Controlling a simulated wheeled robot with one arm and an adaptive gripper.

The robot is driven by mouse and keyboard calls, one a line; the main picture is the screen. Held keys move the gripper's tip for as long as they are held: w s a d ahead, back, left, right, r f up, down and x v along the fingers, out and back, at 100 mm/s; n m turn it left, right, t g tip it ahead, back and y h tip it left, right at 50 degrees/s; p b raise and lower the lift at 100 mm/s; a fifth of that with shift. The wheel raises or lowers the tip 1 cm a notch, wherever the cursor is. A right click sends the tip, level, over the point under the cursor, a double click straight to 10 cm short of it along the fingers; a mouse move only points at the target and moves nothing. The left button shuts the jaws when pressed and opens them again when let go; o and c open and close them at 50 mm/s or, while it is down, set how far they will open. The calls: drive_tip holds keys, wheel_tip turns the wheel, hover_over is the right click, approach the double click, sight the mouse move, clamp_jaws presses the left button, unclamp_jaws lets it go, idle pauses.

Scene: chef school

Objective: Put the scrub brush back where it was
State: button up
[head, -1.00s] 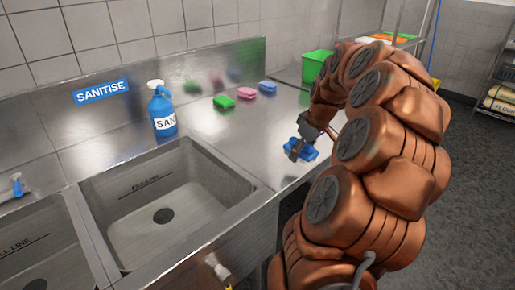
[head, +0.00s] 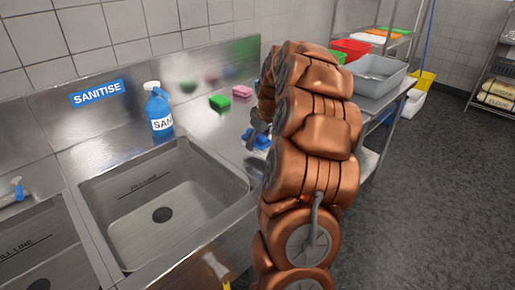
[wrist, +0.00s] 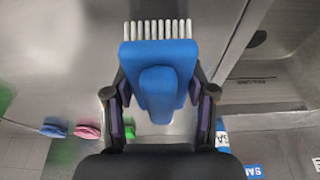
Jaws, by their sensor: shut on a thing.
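The scrub brush (wrist: 160,55) is blue with a row of white bristles. It fills the middle of the wrist view, bristles away from me. My gripper (wrist: 158,105) is shut on its body, a finger on each side. In the head view my gripper (head: 251,134) and the blue brush (head: 262,142) are low over the steel counter, right of the sink. My arm hides part of both. I cannot tell whether the brush touches the counter.
A green sponge (head: 219,102) and a pink sponge (head: 242,91) lie near the backsplash; a blue sponge (wrist: 55,128) shows in the wrist view. A blue sanitiser bottle (head: 158,112) stands behind the sink (head: 160,190). A grey tub (head: 375,75) stands beyond my arm.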

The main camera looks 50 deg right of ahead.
drive_tip(key=shift+f+p, duration=0.45)
drive_tip(key=shift+f, duration=1.15)
drive_tip(key=shift+f, duration=0.2)
drive_tip(key=o, duration=1.2)
